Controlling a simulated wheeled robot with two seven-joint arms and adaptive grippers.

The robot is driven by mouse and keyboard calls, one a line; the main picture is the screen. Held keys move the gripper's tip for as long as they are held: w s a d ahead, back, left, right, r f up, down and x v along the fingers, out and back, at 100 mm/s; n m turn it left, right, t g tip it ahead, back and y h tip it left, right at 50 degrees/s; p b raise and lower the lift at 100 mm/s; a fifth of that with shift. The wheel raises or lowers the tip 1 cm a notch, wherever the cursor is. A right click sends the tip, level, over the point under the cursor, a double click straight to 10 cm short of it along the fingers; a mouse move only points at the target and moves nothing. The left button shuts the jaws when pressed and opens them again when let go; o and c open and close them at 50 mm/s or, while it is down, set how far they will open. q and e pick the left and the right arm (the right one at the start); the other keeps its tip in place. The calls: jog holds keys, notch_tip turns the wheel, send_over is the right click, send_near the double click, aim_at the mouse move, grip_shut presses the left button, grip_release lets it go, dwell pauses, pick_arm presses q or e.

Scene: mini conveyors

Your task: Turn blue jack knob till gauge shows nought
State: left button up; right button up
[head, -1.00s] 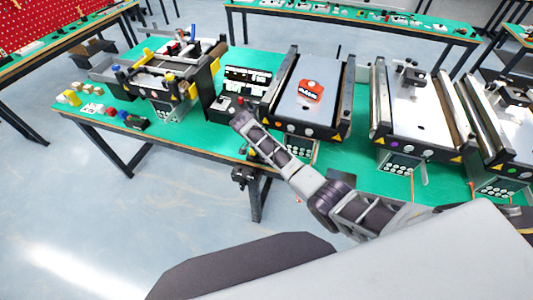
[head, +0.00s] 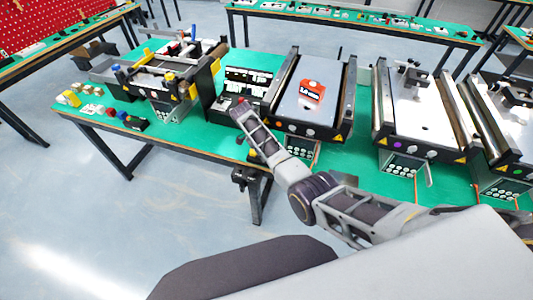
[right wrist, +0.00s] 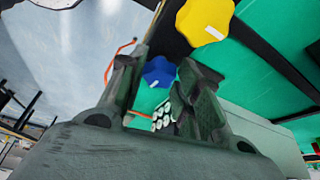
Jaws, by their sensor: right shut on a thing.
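In the right wrist view the blue knob (right wrist: 160,71) is a lobed knob with a white line on its face. It sits between the two fingers of my right gripper (right wrist: 163,62), which is shut on it. A larger yellow knob (right wrist: 205,20) with a white line stands just above and to the right. In the head view my right arm reaches from the right to the middle bench, and I cannot make out its fingers there. No gauge reading can be made out in either view. My left gripper is not in view.
In the head view, a conveyor with an orange-red box (head: 312,91) stands right of my arm's end. A conveyor with blue and yellow knobs (head: 170,77) stands to the left. More conveyors fill the right. The right wrist view shows a thin orange cable (right wrist: 112,58).

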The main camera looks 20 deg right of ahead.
jog(key=o, duration=1)
jog(key=shift+o, duration=0.2)
jog(key=shift+r, duration=0.1)
jog(key=v, duration=0.7)
jog(key=shift+r, duration=0.1)
